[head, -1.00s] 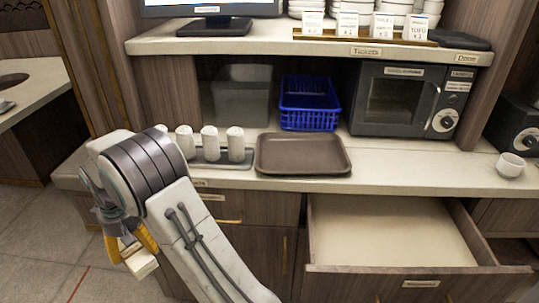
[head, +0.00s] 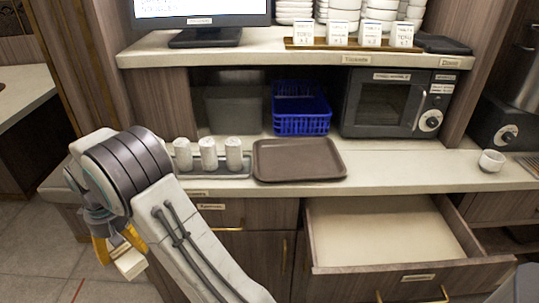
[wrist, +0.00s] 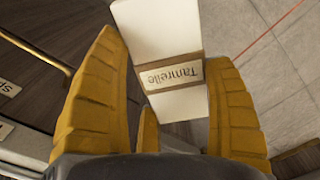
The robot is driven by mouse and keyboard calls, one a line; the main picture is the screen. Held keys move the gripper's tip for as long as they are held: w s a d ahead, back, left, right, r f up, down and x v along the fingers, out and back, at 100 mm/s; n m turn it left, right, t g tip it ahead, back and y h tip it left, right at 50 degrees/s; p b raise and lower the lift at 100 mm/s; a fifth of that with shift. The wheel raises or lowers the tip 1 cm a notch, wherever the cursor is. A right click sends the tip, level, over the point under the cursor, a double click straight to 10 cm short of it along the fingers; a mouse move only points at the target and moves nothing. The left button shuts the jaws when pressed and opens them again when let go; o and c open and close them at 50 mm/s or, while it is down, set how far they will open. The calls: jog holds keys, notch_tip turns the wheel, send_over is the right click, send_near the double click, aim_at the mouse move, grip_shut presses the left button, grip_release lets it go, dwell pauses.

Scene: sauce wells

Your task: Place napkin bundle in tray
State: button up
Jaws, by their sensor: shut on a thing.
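The napkin bundle is a white block with a brown band and a label; it shows in the wrist view (wrist: 160,40) and low at the left in the head view (head: 130,264). My gripper (head: 117,248) has its yellow fingers shut on the bundle, out in front of the counter and below its top. In the wrist view the fingers (wrist: 170,95) stand on either side of the bundle. A brown tray (head: 298,176) lies flat and empty on the counter, right of and above my gripper. A smaller grey tray (head: 240,174) beside it holds white rolls.
A blue basket (head: 302,110) and a microwave (head: 395,100) stand behind the brown tray, under a shelf (head: 300,48). An open, empty drawer (head: 385,235) juts out below the counter. A small white cup (head: 491,160) stands at the right.

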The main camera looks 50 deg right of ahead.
aim_at(123, 246)
notch_tip(123, 246, up, 9)
jog(key=p, duration=0.8)
jog(key=shift+r, duration=0.15)
jog(key=s+d+r+m, duration=0.3)
jog(key=s+d+m, duration=0.6)
jog(key=s+d, duration=0.7)
jog(key=s+d+r+m, duration=0.3)
jog(key=s+d+m, duration=0.6)
jog(key=s+d, duration=0.7)
jog(key=s+d+r+m, duration=0.3)
jog(key=s+d+m, duration=0.7)
jog(key=s+d, duration=0.7)
jog(key=d, duration=0.3)
jog(key=shift+a+r, duration=0.1)
